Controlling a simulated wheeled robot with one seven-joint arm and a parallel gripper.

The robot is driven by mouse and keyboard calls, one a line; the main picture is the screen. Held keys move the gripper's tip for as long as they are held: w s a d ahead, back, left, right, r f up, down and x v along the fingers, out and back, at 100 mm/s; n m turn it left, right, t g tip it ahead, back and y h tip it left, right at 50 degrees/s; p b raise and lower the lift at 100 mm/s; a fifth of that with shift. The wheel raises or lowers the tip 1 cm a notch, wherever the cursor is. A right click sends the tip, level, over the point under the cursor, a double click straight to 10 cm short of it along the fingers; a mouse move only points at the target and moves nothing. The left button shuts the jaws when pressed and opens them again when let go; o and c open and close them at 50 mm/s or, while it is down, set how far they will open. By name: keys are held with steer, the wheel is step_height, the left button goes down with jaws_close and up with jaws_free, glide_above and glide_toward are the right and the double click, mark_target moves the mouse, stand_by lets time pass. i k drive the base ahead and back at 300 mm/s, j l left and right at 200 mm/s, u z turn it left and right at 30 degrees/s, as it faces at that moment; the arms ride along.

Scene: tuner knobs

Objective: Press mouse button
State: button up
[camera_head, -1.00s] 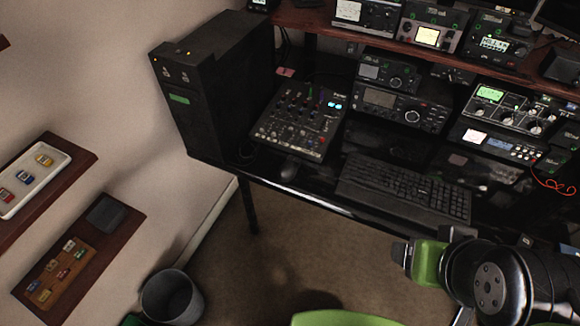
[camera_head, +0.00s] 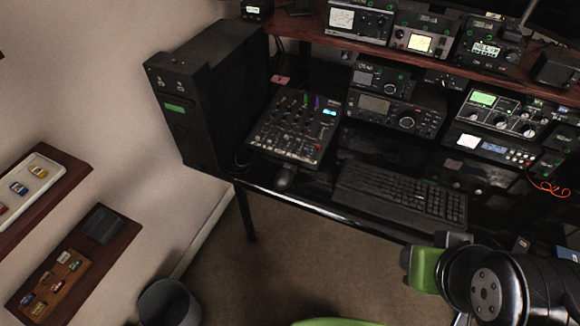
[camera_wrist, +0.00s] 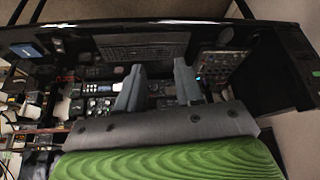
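The black mouse (camera_head: 286,176) lies on the dark desk near its front edge, just in front of the mixer and left of the keyboard. In the wrist view the mouse (camera_wrist: 226,35) is small and dark, near the desk edge and mixer. My gripper (camera_head: 432,250) is at the lower right of the head view, in front of the desk, to the right of the mouse and well apart from it. In the wrist view my gripper (camera_wrist: 158,84) has its two grey fingers spread, with nothing between them.
The keyboard (camera_head: 400,195) lies right of the mouse, and the mixer (camera_head: 295,128) stands behind it. A black computer tower (camera_head: 207,95) stands at the left. Radios fill the back. A bin (camera_head: 168,303) and green chair (camera_head: 335,323) are on the floor below.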

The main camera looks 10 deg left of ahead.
mark_target(291, 167)
steer(key=i+u, duration=0.1)
steer(key=u, duration=0.4)
steer(key=i+j+u, duration=0.1)
steer(key=u, duration=0.35)
steer(key=i+u, duration=0.1)
steer(key=u, duration=0.4)
steer(key=i+l+u, duration=0.1)
steer(key=u, duration=0.35)
steer(key=i+u, duration=0.1)
steer(key=u, duration=0.4)
steer(key=l+u, duration=0.15)
steer(key=u, duration=0.35)
steer(key=i+l+u, duration=0.1)
steer(key=u, duration=0.35)
